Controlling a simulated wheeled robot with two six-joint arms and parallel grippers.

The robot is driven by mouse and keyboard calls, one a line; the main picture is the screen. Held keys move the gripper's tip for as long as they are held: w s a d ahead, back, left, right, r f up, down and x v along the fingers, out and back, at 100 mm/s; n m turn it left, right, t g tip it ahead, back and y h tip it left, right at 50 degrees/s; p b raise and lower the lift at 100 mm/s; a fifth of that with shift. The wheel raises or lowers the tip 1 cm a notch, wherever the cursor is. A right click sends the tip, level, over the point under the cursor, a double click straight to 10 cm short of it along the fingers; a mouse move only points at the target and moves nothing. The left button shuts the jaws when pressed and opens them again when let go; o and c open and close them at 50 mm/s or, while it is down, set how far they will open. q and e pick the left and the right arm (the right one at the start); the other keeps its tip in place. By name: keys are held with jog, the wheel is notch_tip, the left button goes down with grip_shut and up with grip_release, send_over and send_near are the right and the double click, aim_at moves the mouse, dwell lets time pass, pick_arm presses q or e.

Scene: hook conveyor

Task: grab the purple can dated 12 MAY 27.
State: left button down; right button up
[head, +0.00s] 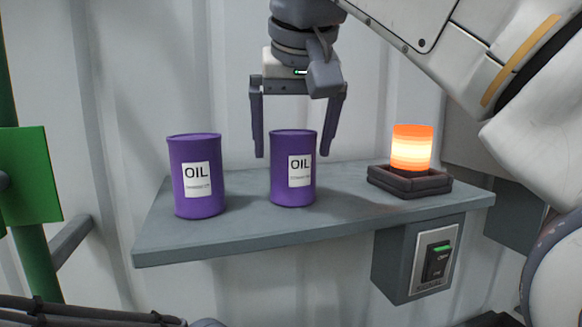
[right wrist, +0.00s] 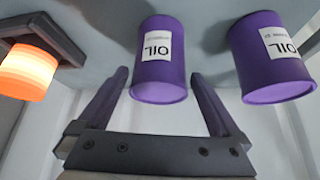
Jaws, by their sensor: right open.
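Two purple cans labelled OIL stand upright on a grey shelf (head: 240,232). The left can (head: 190,205) and the right can (head: 281,195) each have a white label; the small print below OIL is too small to read as a date. My right gripper (head: 292,155) is open, pointing down, with its fingers on either side of the right can's upper part. In the right wrist view the picture is upside down: the right can (right wrist: 158,70) shows beyond and between the open fingers, and the left can (right wrist: 268,75) is off to the side. My left gripper is not in view.
A glowing orange lamp (head: 411,148) sits on a dark base at the shelf's right. A switch box (head: 418,262) hangs under the shelf's front right. A green post and panel (head: 30,175) stand at far left. Bare shelf separates the cans and lamp.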

aim_at(292, 163)
jog(key=shift+x, duration=2.45)
jog(key=c, duration=1.4)
jog(key=shift+c, duration=0.9)
jog(key=shift+r, duration=0.1)
